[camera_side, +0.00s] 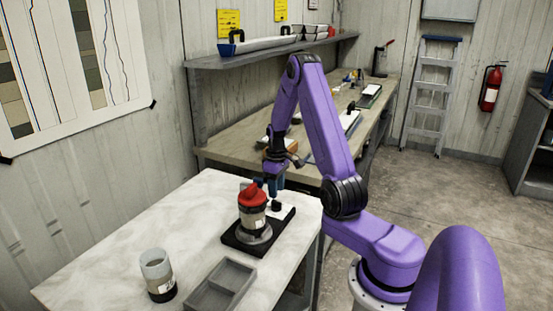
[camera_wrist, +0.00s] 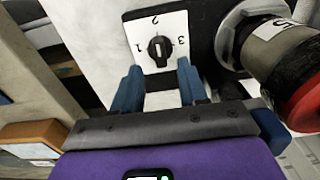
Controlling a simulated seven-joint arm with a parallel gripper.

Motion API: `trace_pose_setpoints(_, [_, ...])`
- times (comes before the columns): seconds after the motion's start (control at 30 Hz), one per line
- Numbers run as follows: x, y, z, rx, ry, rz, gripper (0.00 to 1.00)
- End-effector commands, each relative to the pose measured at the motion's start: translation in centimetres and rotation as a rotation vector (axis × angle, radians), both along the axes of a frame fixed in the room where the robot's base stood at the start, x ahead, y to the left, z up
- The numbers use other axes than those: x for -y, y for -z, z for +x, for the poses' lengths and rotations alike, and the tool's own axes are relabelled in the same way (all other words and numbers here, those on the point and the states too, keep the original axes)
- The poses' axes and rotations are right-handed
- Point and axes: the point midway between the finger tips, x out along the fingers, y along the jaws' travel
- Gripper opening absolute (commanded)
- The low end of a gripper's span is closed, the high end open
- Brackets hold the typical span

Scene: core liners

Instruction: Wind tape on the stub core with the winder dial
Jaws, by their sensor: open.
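The winder is a black base (camera_side: 230,243) on the white table, with a round grey turntable (camera_side: 254,234). A core with a pale label and dark band (camera_side: 252,218) stands upright on it under a red cap (camera_side: 252,196); it also shows at the right of the wrist view (camera_wrist: 285,60). The winder dial (camera_wrist: 160,49) is a black knob on a white plate marked 1, 2 and 3. My gripper (camera_wrist: 158,78) is open, its blue fingers either side of the near edge of the dial plate, apart from the knob. In the side view my gripper (camera_side: 275,184) is behind the core.
A clear-topped cylinder with a dark base (camera_side: 159,276) stands at the table's front left. A grey two-compartment tray (camera_side: 220,290) lies at the front edge. The table's left part is clear. A long workbench (camera_side: 245,138) with tools stands behind.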

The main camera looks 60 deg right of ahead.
Motion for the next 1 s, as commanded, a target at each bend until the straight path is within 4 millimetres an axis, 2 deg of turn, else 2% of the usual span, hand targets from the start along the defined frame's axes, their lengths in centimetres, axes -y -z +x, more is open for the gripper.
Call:
trace_pose_setpoints(0.03, [0.1,-1.2,0.1,0.004,0.0,-0.004,0.43])
trace_pose_setpoints(0.3, [0.1,-6.9,0.1,0.005,0.0,-0.004,0.43])
trace_pose_setpoints(0.53, [0.1,-10.9,0.1,0.003,0.0,-0.003,0.43])
trace_pose_setpoints(0.73, [0.0,-12.6,0.0,0.001,0.001,-0.001,0.43])
trace_pose_setpoints(1.0, [0.0,-12.8,0.0,0.0,0.001,0.0,0.43])
